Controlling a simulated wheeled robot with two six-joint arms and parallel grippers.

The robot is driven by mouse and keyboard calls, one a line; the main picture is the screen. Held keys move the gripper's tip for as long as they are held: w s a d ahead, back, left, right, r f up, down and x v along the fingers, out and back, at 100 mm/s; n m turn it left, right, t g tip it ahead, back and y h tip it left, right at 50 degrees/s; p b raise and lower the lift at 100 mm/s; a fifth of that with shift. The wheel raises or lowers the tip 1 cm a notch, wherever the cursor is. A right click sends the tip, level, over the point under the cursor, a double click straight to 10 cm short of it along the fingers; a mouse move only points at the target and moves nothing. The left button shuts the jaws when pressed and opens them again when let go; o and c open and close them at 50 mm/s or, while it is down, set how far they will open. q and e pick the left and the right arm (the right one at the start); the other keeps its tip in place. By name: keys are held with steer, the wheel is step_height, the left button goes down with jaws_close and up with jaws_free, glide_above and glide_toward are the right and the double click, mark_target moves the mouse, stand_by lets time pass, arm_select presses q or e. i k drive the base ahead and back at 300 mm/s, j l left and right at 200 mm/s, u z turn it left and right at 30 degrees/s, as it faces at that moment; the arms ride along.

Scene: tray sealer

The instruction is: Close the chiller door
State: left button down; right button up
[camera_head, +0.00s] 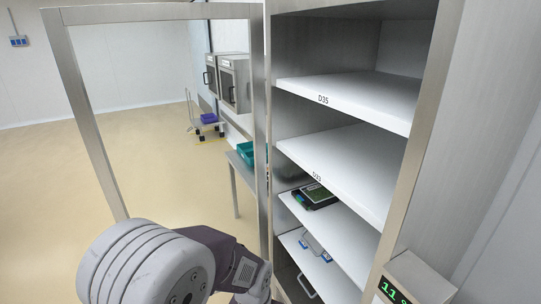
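The chiller (422,110) stands at the right, with its front open and its white shelves showing. The chiller door (82,105) is a metal frame around a clear pane. It stands wide open, reaching left from the left side of the chiller opening. One of my arms crosses the lower left in front of the door's lower part and hides it. That arm's gripper fingers are not visible, and the other gripper is out of view too.
Shelves (350,165) hold a dark package (316,196) and a blue-and-white item (316,246). A display box (415,280) juts out at the lower right. Behind the door are a table with a teal bin (246,153), steel machines (234,84) and a cart. Floor at left is clear.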

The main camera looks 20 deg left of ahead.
mark_target(56, 20)
steer(key=j+z, duration=0.1)
steer(key=j, duration=0.35)
steer(key=k+j+z, duration=0.15)
steer(key=j, duration=0.3)
steer(key=j+z, duration=0.1)
steer(key=j, duration=0.35)
steer(key=k+j+z, duration=0.1)
steer(key=j, duration=0.3)
steer(key=k+j+z, duration=0.15)
steer(key=j, duration=0.25)
steer(key=k+j+z, duration=0.1)
steer(key=j, duration=0.35)
steer(key=k+j+z, duration=0.1)
steer(key=j, duration=0.3)
steer(key=k+j+z, duration=0.15)
steer(key=j, duration=0.2)
steer(key=j+z, duration=0.15)
steer(key=j, duration=0.35)
steer(key=j+z, duration=0.15)
steer(key=j, duration=0.4)
steer(key=k+j+z, duration=0.15)
steer(key=j, duration=0.35)
steer(key=j+z, duration=0.15)
steer(key=j, duration=0.35)
steer(key=k+j+z, duration=0.15)
steer(key=j, duration=0.3)
steer(key=j+z, duration=0.1)
steer(key=j, duration=0.3)
steer(key=i, duration=0.05)
